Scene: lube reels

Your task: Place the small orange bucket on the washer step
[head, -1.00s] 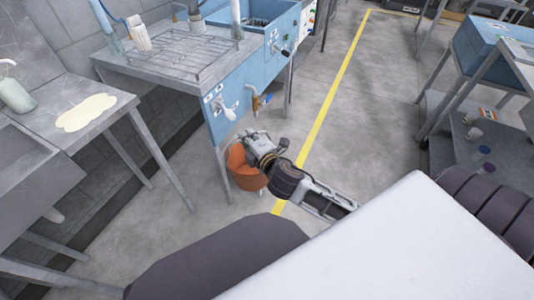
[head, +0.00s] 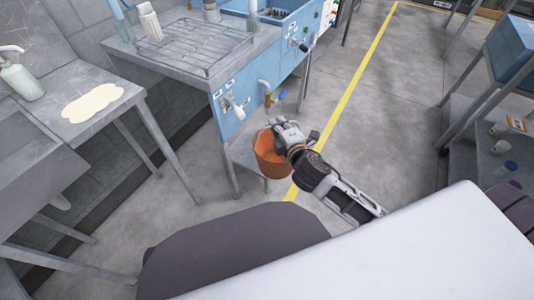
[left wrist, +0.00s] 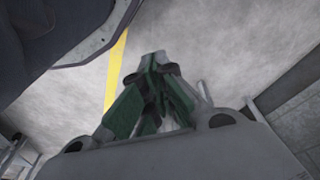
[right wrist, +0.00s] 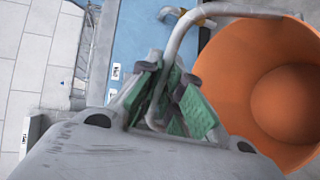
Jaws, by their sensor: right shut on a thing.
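The small orange bucket (head: 270,160) hangs in front of the blue washer (head: 236,90), low beside its front leg. My right gripper (head: 286,134) is at the bucket's rim. In the right wrist view, my right gripper (right wrist: 165,80) is shut on the bucket's grey handle, with the open bucket (right wrist: 245,75) to its right and its inside empty. A pale grey step (head: 243,156) shows low under the washer, left of the bucket and partly hidden by it. My left gripper (left wrist: 155,68) has its fingers together over bare floor, with nothing seen between them.
A metal table (head: 130,112) with a pale spill (head: 93,103) and a soap bottle (head: 20,80) stands at the left. A shelf with small containers (head: 502,145) is at the right. Floor beyond the yellow line (head: 350,90) is clear.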

